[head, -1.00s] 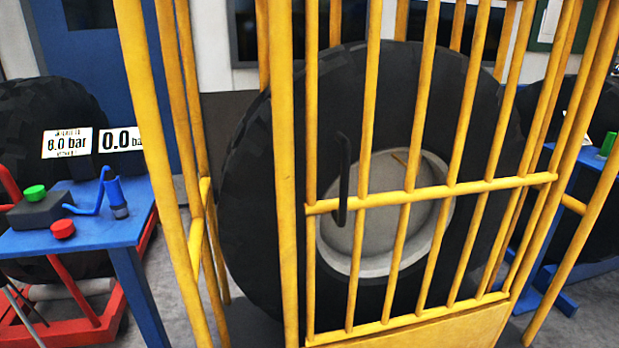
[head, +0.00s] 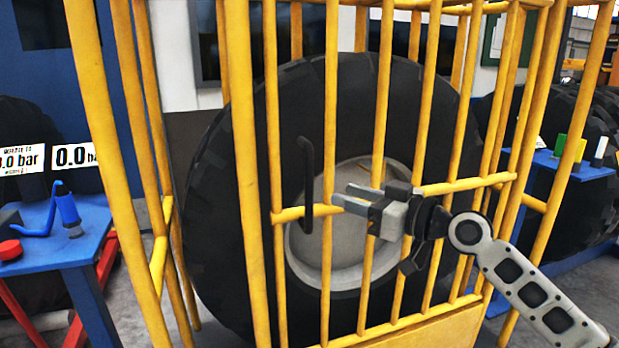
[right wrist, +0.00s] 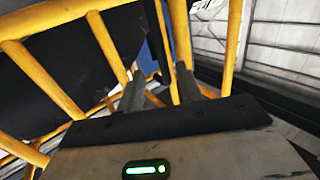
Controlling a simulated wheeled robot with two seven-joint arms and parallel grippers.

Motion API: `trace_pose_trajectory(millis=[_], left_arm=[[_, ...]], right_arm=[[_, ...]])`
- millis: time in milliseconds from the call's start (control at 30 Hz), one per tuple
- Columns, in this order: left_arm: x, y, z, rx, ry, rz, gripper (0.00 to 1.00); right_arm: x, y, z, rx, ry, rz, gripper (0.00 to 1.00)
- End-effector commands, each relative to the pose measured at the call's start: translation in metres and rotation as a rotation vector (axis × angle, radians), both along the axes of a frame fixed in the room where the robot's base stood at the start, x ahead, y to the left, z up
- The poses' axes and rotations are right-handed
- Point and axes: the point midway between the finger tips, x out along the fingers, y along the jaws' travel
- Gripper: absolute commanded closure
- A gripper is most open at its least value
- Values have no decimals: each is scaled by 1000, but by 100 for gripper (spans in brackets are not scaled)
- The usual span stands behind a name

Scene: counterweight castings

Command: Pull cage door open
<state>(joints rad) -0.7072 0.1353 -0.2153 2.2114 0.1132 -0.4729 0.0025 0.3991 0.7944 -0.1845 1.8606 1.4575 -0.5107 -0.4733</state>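The yellow barred cage door (head: 328,130) faces me in the head view and looks closed. Its black upright handle (head: 308,180) is near the door's left edge. My right gripper (head: 345,196) is in front of the door, right of the handle and apart from it, with its fingers pointing left. Its two fingers are spread and nothing is between them in the head view. In the right wrist view, the gripper (right wrist: 160,88) also shows spread fingers, with a dark upright bar, likely the handle (right wrist: 160,45), beyond them. My left gripper is not in view.
A large black tyre (head: 225,190) with a grey hub stands inside the cage. A blue table (head: 85,245) with pressure signs above it is at the left. Another blue stand (head: 590,170) is at the right behind the cage. Yellow cage posts (head: 115,180) stand left of the door.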

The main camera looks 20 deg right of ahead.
Motion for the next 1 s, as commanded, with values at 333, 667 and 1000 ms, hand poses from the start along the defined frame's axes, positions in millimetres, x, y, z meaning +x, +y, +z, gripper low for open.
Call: trace_pose_trajectory(millis=[333,667,1000], left_arm=[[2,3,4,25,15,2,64],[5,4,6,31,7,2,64],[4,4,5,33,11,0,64]], right_arm=[[58,43,2,3,1,1,64],[78,57,-1,-1,1,0,64],[78,56,-1,-1,1,-1,95]])
